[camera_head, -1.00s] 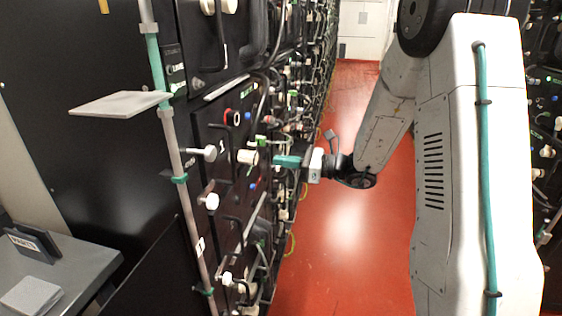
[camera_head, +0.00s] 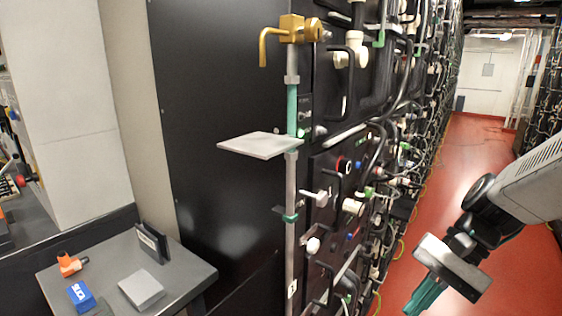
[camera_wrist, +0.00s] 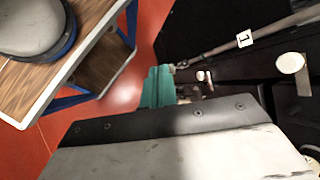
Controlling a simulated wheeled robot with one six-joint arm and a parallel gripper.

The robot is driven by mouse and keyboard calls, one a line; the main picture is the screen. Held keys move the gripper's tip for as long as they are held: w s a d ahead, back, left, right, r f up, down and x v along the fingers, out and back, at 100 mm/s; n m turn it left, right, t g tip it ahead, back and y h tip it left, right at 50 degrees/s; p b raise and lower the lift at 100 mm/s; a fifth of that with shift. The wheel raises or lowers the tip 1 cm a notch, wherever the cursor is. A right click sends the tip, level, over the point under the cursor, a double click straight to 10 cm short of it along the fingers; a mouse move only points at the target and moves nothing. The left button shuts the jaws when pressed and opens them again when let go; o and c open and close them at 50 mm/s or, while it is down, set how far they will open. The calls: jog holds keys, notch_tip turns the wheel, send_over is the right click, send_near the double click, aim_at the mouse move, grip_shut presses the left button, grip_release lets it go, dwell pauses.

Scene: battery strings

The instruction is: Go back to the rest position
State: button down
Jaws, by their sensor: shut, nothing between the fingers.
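My gripper (camera_head: 424,294) shows at the lower right of the head view, with green fingers pointing down and left over the red floor. The fingers are closed together with nothing between them. The gripper is apart from the battery rack (camera_head: 330,200) on its left. In the wrist view, the green fingers (camera_wrist: 158,88) point away above the floor, with the rack's black front to their right. My arm comes in from the right edge of the head view.
A grey table (camera_head: 195,270) at lower left holds an orange part (camera_head: 70,264), a blue box (camera_head: 81,296) and a grey block (camera_head: 142,290). A flat plate (camera_head: 260,145) juts from the rack's pole. A wooden-topped cart (camera_wrist: 60,62) stands left in the wrist view. The red aisle (camera_head: 470,150) is clear.

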jog(key=s+d+r+n+t+h, duration=0.3)
jog(key=s+r+n+t+h, duration=0.1)
jog(key=s+r+n+h, duration=0.3)
jog(key=shift+s+d, duration=0.3)
jog(key=shift+s, duration=1.1)
